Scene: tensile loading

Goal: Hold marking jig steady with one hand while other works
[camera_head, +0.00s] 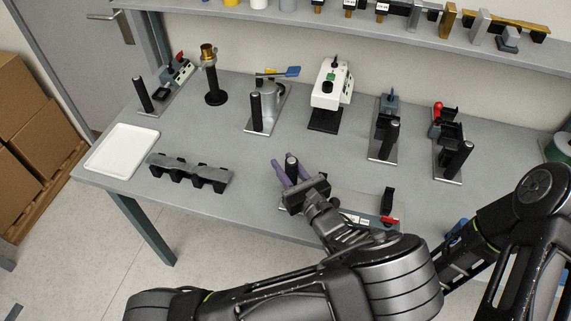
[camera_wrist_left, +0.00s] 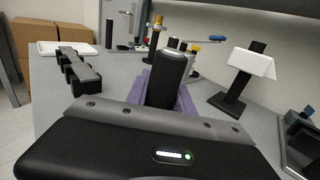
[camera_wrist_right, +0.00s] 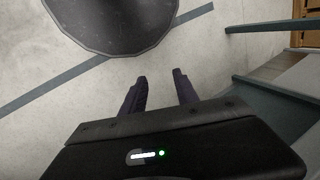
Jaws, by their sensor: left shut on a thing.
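The marking jig (camera_head: 358,216) is a low plate near the table's front edge, with a black upright handle (camera_head: 292,168) at its left end and a red part at its right. My left gripper (camera_head: 289,173) has its purple fingers shut on this handle. In the left wrist view the black handle (camera_wrist_left: 167,78) stands upright between the fingers. My left wrist and arm hide part of the jig. My right gripper (camera_wrist_right: 160,80) shows in the right wrist view, fingers apart and empty, above the floor; it cannot be made out in the head view.
A black slotted rack (camera_head: 190,172) and a white tray (camera_head: 122,150) are on the left of the table (camera_head: 225,135). Several fixtures with black handles stand along the back, around a white tester (camera_head: 330,85). A shelf with parts runs above. Bare table lies between rack and jig.

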